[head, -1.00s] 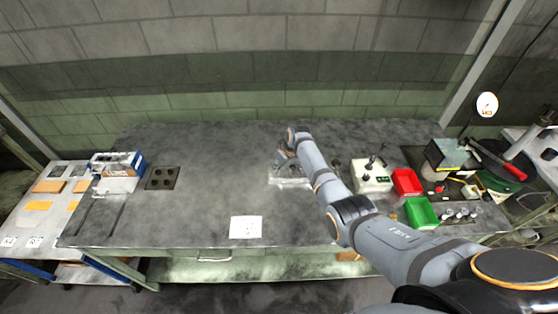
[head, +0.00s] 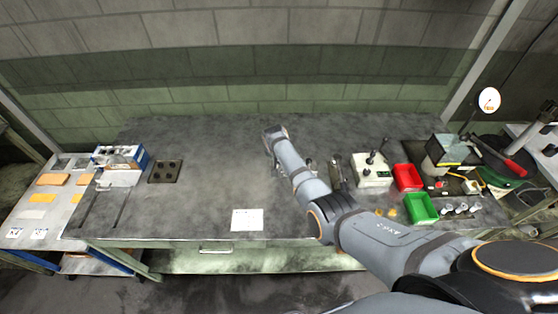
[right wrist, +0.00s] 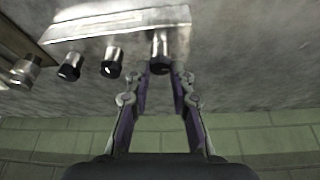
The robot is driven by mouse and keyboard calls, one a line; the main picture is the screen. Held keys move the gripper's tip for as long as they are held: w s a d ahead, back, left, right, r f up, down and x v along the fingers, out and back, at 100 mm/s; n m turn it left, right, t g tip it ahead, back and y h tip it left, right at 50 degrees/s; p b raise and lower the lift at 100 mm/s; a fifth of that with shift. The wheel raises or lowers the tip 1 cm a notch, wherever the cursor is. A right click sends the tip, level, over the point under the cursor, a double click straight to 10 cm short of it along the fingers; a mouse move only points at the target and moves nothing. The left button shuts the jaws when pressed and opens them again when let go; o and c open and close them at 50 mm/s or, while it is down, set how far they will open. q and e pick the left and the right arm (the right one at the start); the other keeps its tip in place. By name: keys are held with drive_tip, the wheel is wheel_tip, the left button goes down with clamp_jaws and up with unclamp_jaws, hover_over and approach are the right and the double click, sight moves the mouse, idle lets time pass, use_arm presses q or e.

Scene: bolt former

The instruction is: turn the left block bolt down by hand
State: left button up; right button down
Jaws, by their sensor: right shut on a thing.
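A pale metal block (right wrist: 85,32) shows in the right wrist view, with several dark-tipped bolts in a row. My right gripper (right wrist: 161,72) has its two fingers on either side of the end bolt (right wrist: 160,48), at the picture's right end of the block, and is shut on it. The neighbouring bolts (right wrist: 112,62) and (right wrist: 70,66) stand free to the left. My left gripper is not in view.
On the bench (head: 200,210), a control box with levers (head: 372,172), a red bin (head: 407,177) and a green bin (head: 421,208) stand right of my arm. A dark plate with holes (head: 165,171) and a white-blue box (head: 120,160) are at left. The bench between is mostly clear.

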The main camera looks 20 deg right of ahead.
drive_tip(key=shift+a+m+h+b, duration=0.1)
drive_tip(key=shift+m+h+b, duration=0.2)
drive_tip(key=shift+m+b, duration=0.6)
drive_tip(key=shift+m, duration=0.3)
drive_tip(key=c, duration=1.2)
unclamp_jaws()
drive_tip(key=shift+g, duration=0.3)
drive_tip(key=shift+o, duration=0.2)
drive_tip(key=v, duration=1.2)
